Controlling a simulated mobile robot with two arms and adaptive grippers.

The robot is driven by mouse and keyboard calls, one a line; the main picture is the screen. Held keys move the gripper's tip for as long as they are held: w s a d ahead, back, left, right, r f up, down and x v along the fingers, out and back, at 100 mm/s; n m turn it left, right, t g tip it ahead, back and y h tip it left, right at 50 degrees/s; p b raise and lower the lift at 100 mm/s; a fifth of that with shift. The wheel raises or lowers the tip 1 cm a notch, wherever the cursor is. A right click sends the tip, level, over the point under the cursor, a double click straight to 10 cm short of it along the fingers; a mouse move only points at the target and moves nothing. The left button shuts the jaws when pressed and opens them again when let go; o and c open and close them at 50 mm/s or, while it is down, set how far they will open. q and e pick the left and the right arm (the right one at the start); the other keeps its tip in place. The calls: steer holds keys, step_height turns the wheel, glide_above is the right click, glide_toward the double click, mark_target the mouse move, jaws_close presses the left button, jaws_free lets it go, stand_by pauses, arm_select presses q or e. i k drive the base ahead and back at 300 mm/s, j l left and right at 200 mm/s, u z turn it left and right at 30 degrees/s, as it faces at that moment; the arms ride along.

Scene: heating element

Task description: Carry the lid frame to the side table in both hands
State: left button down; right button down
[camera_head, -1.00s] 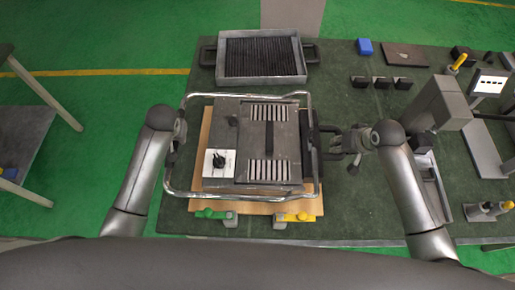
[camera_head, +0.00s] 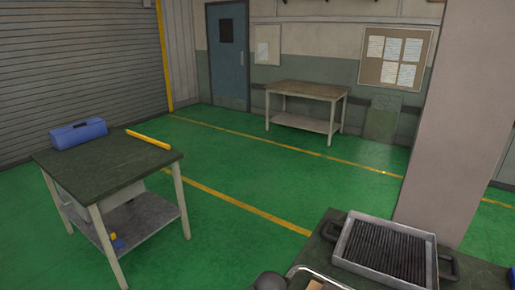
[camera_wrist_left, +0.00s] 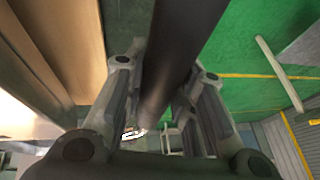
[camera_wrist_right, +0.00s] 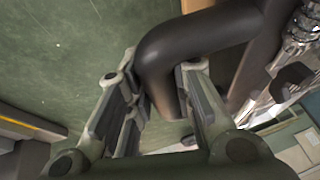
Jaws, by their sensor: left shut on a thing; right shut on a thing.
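The lid frame shows only in part: its bright tube (camera_head: 318,272) cuts the bottom edge of the head view. In the left wrist view a dark handle bar (camera_wrist_left: 187,35) runs between the fingers of my left gripper (camera_wrist_left: 162,85), shut on it. In the right wrist view a dark bent handle (camera_wrist_right: 190,45) lies between the fingers of my right gripper (camera_wrist_right: 158,80), shut on it. The rest of the frame is outside the head view. The side table (camera_head: 105,170) stands at left, with a dark top and a lower shelf.
A blue toolbox (camera_head: 78,133) and a yellow bar (camera_head: 148,139) lie on the side table's far part; its near top is clear. A ribbed tray (camera_head: 385,250) sits on the workbench beside a pillar (camera_head: 455,120). Another table (camera_head: 305,92) stands by the back wall. Green floor lies between.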

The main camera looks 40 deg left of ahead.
mark_target(104, 159)
steer(key=j+z, duration=0.1)
steer(key=j, duration=2.65)
steer(key=i+j, duration=0.1)
steer(key=j, duration=2.4)
steer(key=i+j, duration=0.1)
steer(key=j, duration=1.15)
steer(key=j+u, duration=0.1)
steer(key=j, duration=1.15)
